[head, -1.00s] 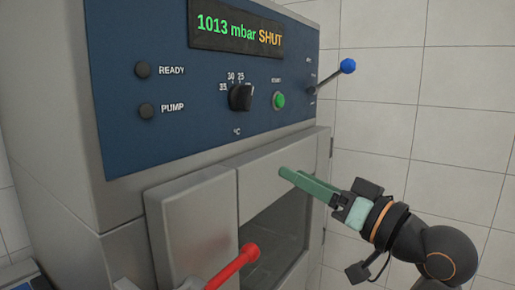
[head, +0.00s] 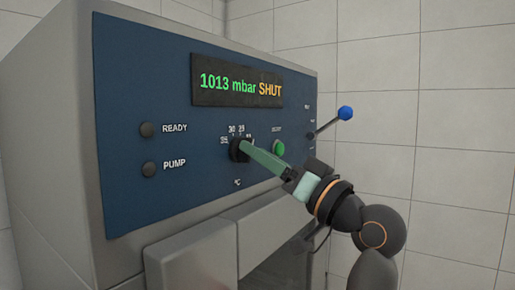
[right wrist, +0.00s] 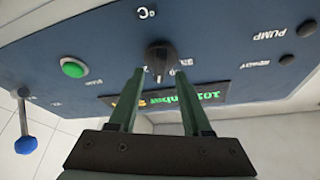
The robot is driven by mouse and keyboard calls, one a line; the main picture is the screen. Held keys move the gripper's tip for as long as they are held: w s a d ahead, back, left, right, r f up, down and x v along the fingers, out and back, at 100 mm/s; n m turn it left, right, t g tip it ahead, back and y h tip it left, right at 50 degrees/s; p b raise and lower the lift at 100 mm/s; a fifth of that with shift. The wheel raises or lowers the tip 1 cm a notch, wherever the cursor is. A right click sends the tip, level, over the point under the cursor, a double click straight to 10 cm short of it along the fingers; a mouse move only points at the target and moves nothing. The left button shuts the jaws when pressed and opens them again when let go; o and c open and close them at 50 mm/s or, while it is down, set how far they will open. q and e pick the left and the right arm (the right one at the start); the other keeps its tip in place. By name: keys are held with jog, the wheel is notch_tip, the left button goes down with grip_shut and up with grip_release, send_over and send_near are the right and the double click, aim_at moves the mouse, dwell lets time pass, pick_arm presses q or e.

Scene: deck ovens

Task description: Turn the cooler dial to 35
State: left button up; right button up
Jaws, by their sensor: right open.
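The cooler dial (head: 237,150) is a black knob on the blue panel, with marks including 35, 30 and 25 around its top and °C below it. My right gripper (head: 245,147) reaches in from the right with its green fingers at the dial. In the right wrist view, the dial (right wrist: 161,57) lies just beyond and between the two fingertips (right wrist: 161,73), which are apart. Whether a finger touches the knob cannot be told. The fingers partly hide the dial in the head view, and its pointer cannot be read. My left gripper is out of view.
A green button (head: 278,149) sits just right of the dial. A blue-tipped lever (head: 345,113) sticks out at the panel's right. READY (head: 147,130) and PUMP (head: 149,169) lamps are left. The display (head: 238,87) reads 1013 mbar SHUT.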

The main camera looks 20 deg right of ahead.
jog(key=shift+w+a+r, duration=0.2)
jog(key=shift+w+a, duration=0.1)
jog(key=shift+w, duration=0.15)
grip_shut()
dwell(0.4)
